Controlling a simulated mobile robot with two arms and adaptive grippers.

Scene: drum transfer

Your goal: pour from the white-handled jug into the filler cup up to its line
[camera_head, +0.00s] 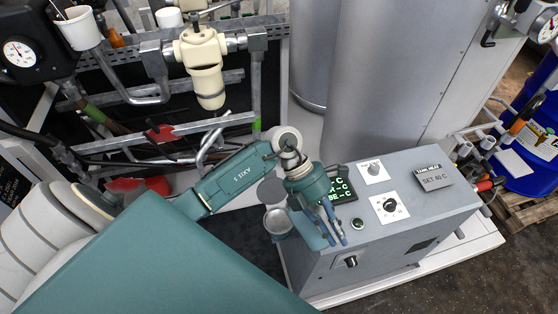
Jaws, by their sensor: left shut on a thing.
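My left gripper (328,232) points down at the left end of the grey control box. It is shut, and its fingers hide most of what is between them. A round, open grey metal vessel (278,222) shows directly left of the fingers and looks like the jug. Its handle is hidden, so I cannot see a white one. A dark round disc (271,190) lies just behind the vessel; I cannot tell whether it is a lid or the mouth of the filler cup. No fill line can be made out. My right gripper is not in view.
The grey control box (440,210) has dials and a green-lettered display (336,190). Tall grey cylinders (380,80) stand behind it. A pipe rack with a cream filter housing (205,65) and a white cup (79,28) is at upper left. A blue drum (530,150) stands far right.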

